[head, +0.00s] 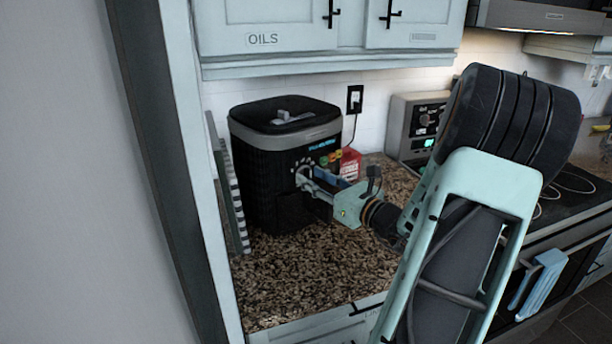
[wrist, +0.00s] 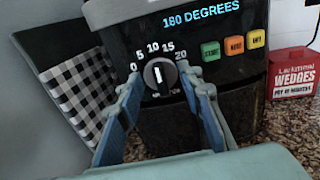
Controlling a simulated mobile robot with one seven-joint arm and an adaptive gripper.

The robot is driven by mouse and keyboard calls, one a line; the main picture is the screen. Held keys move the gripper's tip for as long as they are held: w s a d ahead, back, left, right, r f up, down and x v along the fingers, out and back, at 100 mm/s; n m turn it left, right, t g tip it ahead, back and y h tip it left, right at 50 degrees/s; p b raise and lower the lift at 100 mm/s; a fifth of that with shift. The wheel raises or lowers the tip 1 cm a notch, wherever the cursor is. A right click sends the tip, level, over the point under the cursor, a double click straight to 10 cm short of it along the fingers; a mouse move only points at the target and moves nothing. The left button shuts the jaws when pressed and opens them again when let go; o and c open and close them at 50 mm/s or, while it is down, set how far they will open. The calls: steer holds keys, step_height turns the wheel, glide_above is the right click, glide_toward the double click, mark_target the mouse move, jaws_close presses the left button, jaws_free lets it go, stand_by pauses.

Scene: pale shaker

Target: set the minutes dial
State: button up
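My gripper (wrist: 161,86) is open in the wrist view, with one blue-grey finger on each side of the dial and small gaps apparent. In the head view my gripper (head: 306,181) is at the appliance's front and largely hides the dial.
A red wedges box (wrist: 292,74) stands to the right. A checkered cloth or board (wrist: 80,92) is at left. The granite counter (head: 290,280) is clear in front.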

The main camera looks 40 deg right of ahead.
jaws_close()
steer(key=shift+f+n+b, duration=0.15)
steer(key=shift+n+b, duration=1.35)
steer(key=shift+b, duration=0.5)
steer(key=shift+n, duration=0.3)
steer(key=shift+n+b, duration=0.6)
steer(key=shift+b, duration=0.65)
steer(key=shift+a+n+b, duration=0.1)
steer(key=shift+n+b, duration=1)
steer(key=shift+b, duration=0.45)
steer(key=shift+n+b, duration=0.3)
steer(key=shift+b, duration=0.4)
steer(key=shift+n+b, duration=2.2)
steer(key=shift+b, duration=1.75)
